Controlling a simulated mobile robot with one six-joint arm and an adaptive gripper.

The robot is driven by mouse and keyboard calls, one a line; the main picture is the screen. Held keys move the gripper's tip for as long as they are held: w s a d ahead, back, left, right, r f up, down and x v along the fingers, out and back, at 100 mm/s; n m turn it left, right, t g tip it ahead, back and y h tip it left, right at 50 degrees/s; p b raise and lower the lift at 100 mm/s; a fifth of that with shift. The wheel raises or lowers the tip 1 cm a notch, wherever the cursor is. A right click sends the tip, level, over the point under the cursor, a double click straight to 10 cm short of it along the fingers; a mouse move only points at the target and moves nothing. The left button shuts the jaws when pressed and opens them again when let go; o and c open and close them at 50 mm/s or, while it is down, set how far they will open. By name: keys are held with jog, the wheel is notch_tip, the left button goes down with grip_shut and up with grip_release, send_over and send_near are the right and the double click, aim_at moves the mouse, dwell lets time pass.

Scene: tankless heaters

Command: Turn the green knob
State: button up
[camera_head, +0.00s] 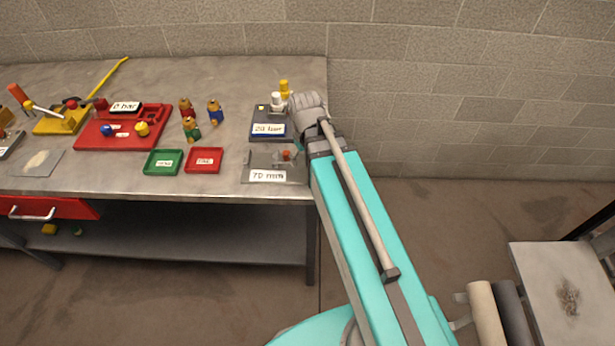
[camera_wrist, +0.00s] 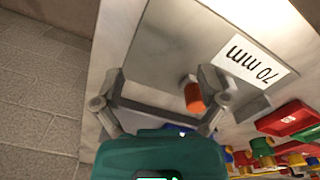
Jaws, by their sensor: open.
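My gripper (camera_wrist: 160,85) is open in the wrist view, its two grey fingers spread over a grey plate labelled "70 mm" (camera_wrist: 247,62). An orange-red cylinder (camera_wrist: 194,96) shows between the fingers, closer to the right one. In the head view my arm hides the gripper; the "70 mm" plate (camera_head: 268,176) lies at the table's right front corner. A small figure-like piece with a green base (camera_head: 191,130) stands mid-table. A green part (camera_wrist: 263,162) also shows in the wrist view's lower right, away from the fingers.
A "20 bar" block (camera_head: 267,130) with white and yellow tops stands behind the "70 mm" plate. Green (camera_head: 164,153) and red (camera_head: 205,151) trays lie to its left. A red board (camera_head: 100,135) with knobs is further left. A block wall (camera_head: 420,100) is behind.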

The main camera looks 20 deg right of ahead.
jog(key=shift+s+a+f+m+b, duration=0.15)
jog(key=shift+s+f+m+b, duration=0.4)
jog(key=shift+s, duration=0.4)
jog(key=shift+s+a+f+m+b, duration=0.15)
jog(key=shift+s+f+m+b, duration=0.2)
jog(key=shift+s+f+m, duration=0.45)
jog(key=shift+s+r, duration=0.15)
jog(key=shift+r, duration=0.15)
notch_tip(320, 180, up, 17)
jog(key=p, duration=1.7)
jog(key=shift+d+f, duration=0.1)
jog(key=shift+d, duration=0.05)
dwell(0.6)
